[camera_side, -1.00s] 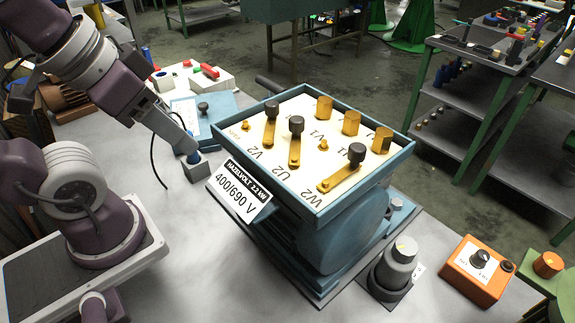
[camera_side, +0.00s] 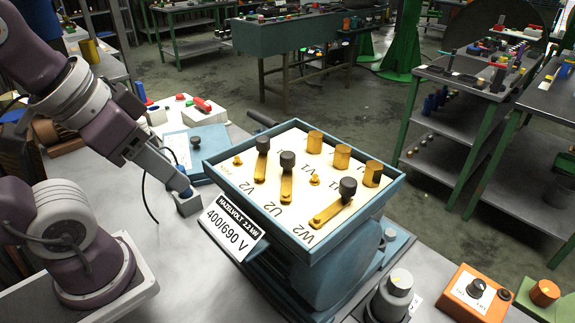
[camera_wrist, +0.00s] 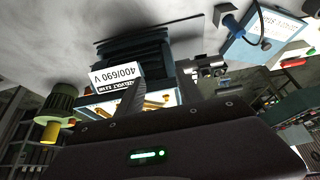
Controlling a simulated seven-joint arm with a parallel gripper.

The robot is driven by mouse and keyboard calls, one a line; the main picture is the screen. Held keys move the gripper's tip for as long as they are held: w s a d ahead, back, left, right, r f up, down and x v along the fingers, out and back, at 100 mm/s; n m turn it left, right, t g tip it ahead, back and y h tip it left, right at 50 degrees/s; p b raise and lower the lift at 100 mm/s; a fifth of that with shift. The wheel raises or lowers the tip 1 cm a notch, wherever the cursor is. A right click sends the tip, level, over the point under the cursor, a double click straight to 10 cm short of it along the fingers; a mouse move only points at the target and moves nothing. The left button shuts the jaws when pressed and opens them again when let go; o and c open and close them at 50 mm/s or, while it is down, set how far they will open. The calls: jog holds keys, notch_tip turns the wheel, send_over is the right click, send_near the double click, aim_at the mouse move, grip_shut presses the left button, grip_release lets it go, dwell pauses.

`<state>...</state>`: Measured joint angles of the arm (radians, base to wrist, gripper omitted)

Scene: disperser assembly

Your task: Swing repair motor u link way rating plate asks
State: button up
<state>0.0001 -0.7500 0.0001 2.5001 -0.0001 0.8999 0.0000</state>
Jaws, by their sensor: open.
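The motor terminal box (camera_side: 367,213) has a blue rim and a white board with brass parts. The U link (camera_side: 287,188) is a brass strip with a black knob at its far end, running toward the U2 marking. The V link (camera_side: 260,168) beside it lies much the same way. The W link (camera_side: 331,211) lies slanted, knob at its upper right. The rating plate (camera_side: 233,229) reads 400/690 V; it shows upside down in the wrist view (camera_wrist: 115,77). My gripper (camera_side: 184,189) is open, left of the box, over a small grey block (camera_side: 188,205); its fingertips are hard to make out.
Three tall brass posts (camera_side: 342,156) stand along the board's far side. A grey knob unit (camera_side: 392,296) and an orange switch box (camera_side: 473,292) stand at the front right. A light-blue case (camera_side: 196,150) with a black cable lies behind my gripper.

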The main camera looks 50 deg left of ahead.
dwell(0.3)
notch_tip(320, 180, up, 7)
jog(key=m+g, duration=0.5)
jog(key=m, duration=0.4)
send_over(286, 154)
jog(key=shift+s, duration=0.2)
jog(key=shift+w+d+f+g, duration=0.1)
jog(key=shift+w+f+g, duration=0.1)
jog(key=shift+f+g, duration=0.15)
notch_tip(286, 154, down, 6)
jog(key=shift+f, duration=0.25)
grip_shut()
